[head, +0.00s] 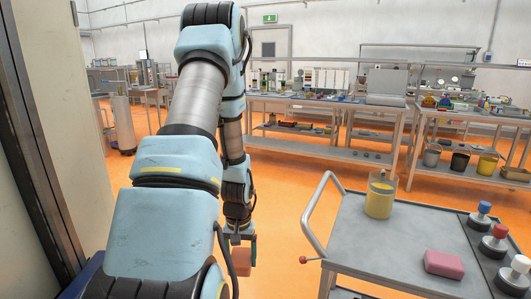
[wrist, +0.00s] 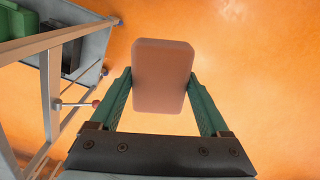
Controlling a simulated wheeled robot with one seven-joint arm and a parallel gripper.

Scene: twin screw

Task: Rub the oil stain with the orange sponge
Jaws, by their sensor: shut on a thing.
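The orange sponge (wrist: 163,75), a rounded block of dull orange-brown, is clamped between the two green fingers of my gripper (wrist: 158,88) in the wrist view. In the head view the sponge (head: 241,263) hangs below my gripper (head: 238,243), above the orange floor and left of the cart. My arm hides part of the floor behind it. I cannot make out an oil stain in either view.
A grey cart (head: 400,233) stands at right, with a yellow container (head: 380,196), a pink block (head: 443,263) and several round-topped knobs. Its pale handle (head: 308,225) sticks out towards my arm. A workbench (head: 330,102) stands at the back. Orange floor (head: 285,180) lies clear between.

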